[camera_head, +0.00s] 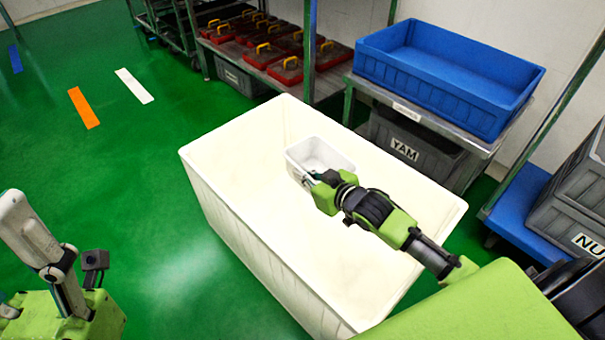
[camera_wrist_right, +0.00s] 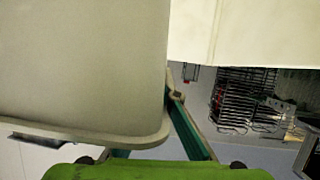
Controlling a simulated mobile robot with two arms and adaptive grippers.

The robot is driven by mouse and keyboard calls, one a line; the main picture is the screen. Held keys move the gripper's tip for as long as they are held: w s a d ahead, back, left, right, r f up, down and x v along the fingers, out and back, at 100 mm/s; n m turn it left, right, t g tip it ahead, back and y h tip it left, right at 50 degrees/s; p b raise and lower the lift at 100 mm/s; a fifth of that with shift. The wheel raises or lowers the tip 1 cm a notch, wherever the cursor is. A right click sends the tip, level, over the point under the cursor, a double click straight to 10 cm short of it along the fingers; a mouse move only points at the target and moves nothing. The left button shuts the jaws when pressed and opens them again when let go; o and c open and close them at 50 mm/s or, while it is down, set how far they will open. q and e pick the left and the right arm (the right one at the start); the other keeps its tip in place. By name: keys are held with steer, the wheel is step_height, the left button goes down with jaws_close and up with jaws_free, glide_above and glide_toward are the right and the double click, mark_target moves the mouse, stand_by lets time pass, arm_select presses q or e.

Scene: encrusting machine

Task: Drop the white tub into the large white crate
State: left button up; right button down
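The white tub (camera_head: 318,153) is in my right gripper (camera_head: 314,177), over the inside of the large white crate (camera_head: 235,225) in the head view. The gripper is shut on the tub's near left rim. I cannot tell whether the tub touches the crate's floor. In the right wrist view the tub (camera_wrist_right: 80,65) fills the left side, with its rim at the teal fingers (camera_wrist_right: 160,140). A crate wall (camera_wrist_right: 265,35) shows at the upper right. Part of my left gripper (camera_head: 45,270) shows at the lower left edge of the head view; its fingertips are unclear.
A blue bin (camera_head: 440,80) stands on a metal table at the back right, above a grey YAM crate (camera_head: 405,150). Red boxes (camera_head: 285,70) sit on a shelf behind. A grey crate (camera_head: 570,215) stands at the right. Green floor (camera_head: 130,170) is clear at left.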

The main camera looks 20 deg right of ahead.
steer(key=c, duration=2.2)
jaws_free()
steer(key=shift+s, duration=0.1)
steer(key=v, duration=1.1)
steer(key=shift+s+d+r, duration=0.1)
steer(key=shift+s+r, duration=0.1)
steer(key=shift+s, duration=0.15)
